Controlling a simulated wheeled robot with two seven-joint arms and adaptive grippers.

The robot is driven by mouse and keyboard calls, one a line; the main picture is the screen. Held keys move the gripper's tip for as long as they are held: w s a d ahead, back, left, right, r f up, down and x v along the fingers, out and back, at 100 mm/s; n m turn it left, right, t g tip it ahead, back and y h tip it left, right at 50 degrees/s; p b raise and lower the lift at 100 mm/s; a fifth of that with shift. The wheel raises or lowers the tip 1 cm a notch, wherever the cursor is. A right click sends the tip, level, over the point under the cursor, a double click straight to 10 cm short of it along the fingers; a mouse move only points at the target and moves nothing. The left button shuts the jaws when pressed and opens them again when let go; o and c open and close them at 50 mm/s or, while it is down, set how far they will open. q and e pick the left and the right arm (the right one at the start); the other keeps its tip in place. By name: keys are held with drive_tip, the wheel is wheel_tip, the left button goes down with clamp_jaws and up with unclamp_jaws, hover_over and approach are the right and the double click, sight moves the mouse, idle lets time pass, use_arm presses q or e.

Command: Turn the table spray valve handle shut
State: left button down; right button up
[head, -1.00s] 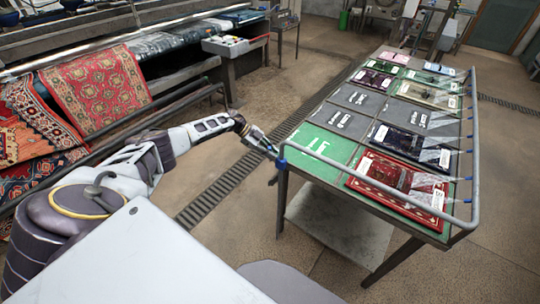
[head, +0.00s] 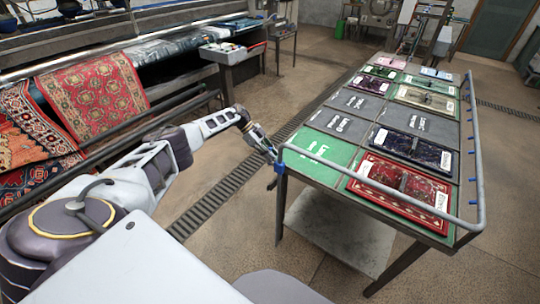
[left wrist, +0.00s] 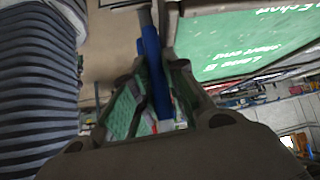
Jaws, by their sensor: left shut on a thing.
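The blue valve handle (head: 280,168) is on the grey spray pipe (head: 375,188) at the near left corner of the table. My left gripper (head: 269,153) is at that corner, shut on the handle. In the left wrist view the blue handle (left wrist: 155,75) stands between the two fingers of the gripper (left wrist: 158,100). The fingers hide part of the handle in the head view. No water shows from the blue nozzles along the pipe. My right gripper is not in view.
The table (head: 335,185) carries several labelled rug samples, with a red one (head: 400,188) near the front. Rugs (head: 95,92) hang over rails at the left. A floor drain grate (head: 215,195) runs left of the table. The floor around the table is mostly clear.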

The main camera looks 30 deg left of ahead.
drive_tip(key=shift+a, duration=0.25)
use_arm(q)
drive_tip(key=c, duration=1.4)
unclamp_jaws()
drive_tip(key=shift+c, duration=0.2)
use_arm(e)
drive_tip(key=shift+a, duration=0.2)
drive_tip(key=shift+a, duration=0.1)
use_arm(q)
drive_tip(key=v, duration=1.2)
